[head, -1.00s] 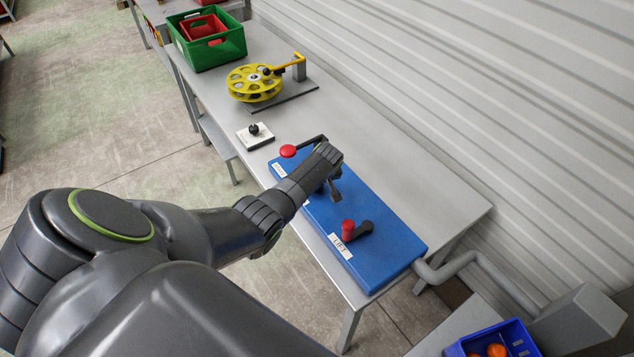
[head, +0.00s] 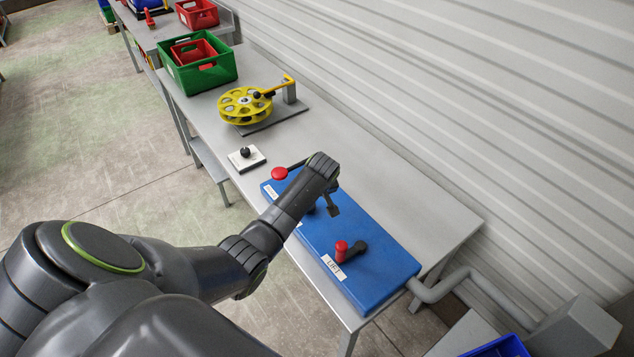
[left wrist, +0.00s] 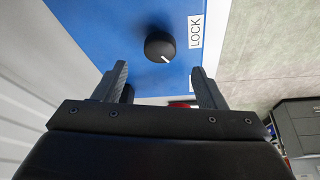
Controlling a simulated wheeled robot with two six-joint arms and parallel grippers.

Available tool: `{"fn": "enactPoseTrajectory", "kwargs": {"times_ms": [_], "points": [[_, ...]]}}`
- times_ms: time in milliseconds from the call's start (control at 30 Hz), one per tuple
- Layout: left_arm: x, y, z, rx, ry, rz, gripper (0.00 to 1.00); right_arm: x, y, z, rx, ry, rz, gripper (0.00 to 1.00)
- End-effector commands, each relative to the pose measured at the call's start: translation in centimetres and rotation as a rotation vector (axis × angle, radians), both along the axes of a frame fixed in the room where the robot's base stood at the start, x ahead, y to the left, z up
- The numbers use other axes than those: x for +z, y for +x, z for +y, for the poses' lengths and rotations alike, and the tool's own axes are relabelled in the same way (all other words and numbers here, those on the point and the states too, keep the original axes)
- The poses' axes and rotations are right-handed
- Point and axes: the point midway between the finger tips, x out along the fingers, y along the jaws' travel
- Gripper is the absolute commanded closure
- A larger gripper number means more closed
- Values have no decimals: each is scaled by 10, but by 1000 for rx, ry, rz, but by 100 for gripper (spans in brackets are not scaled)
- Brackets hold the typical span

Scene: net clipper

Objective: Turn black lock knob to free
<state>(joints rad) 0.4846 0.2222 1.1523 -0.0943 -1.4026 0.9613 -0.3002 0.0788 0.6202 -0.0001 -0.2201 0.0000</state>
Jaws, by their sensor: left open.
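The round black lock knob (left wrist: 159,47) sits on the blue panel beside a white LOCK label (left wrist: 196,30) in the left wrist view. A white pointer line on it aims toward the picture's lower right. My left gripper (left wrist: 159,72) is open, with its two fingertips apart on either side below the knob in that view; the knob is not held. In the head view my left gripper (head: 331,204) is over the far half of the blue panel (head: 375,270), and my arm hides part of that area. My right gripper is not in view.
A red-handled black lever (head: 342,250) stands by the LIFT label (head: 333,267). A red-knobbed lever (head: 280,173) is at the panel's far end. Beyond are a white plate with a black knob (head: 246,158), a yellow reel (head: 244,105) and a green crate (head: 180,77).

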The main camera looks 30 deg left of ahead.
Motion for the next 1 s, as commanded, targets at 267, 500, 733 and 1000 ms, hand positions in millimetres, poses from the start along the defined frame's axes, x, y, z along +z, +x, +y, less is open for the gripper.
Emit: {"fn": "enactPoseTrajectory", "kwargs": {"times_ms": [267,500,733,1000], "points": [[40,-10,-14,-1,-1,-4,35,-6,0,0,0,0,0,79],[75,-18,-26,-2,-1,-5,35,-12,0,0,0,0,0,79],[95,-23,-32,-1,0,-2,35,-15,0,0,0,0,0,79],[98,-25,-33,0,-1,-1,35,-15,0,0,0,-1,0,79]]}}
